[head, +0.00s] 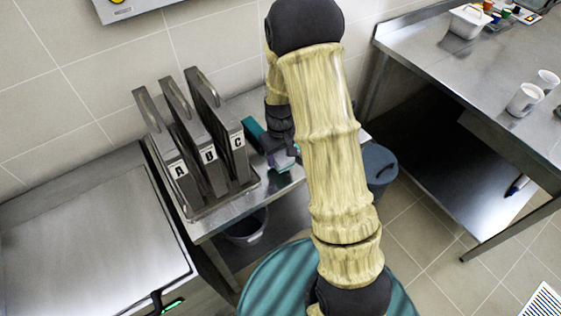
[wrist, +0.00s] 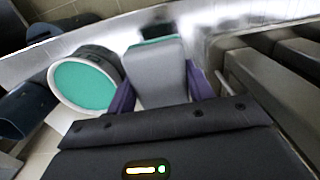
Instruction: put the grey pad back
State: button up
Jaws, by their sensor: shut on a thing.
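My gripper (head: 284,159) is at the counter just right of the lettered rack, partly hidden by my arm in the head view. In the wrist view its two purple fingers (wrist: 162,88) are closed on the sides of the grey pad (wrist: 158,72). A teal strip (wrist: 155,41) shows at the pad's far end; I cannot tell whether it is part of the pad. In the head view a teal piece (head: 253,131) shows beside my gripper. The pad cannot be made out clearly there.
The rack (head: 222,203) holds three upright dark slabs marked with letters, close to my gripper's left. A round white-rimmed container with a teal top (wrist: 84,86) stands at left in the wrist view. A grey bin (head: 379,168) is right of my arm.

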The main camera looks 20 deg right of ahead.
aim_at(280, 153)
jog(key=shift+f, duration=2.05)
jog(key=o, duration=1)
jog(key=shift+f, duration=0.15)
notch_tip(280, 153, up, 12)
jog(key=shift+r+b, duration=0.2)
jog(key=shift+b, duration=0.35)
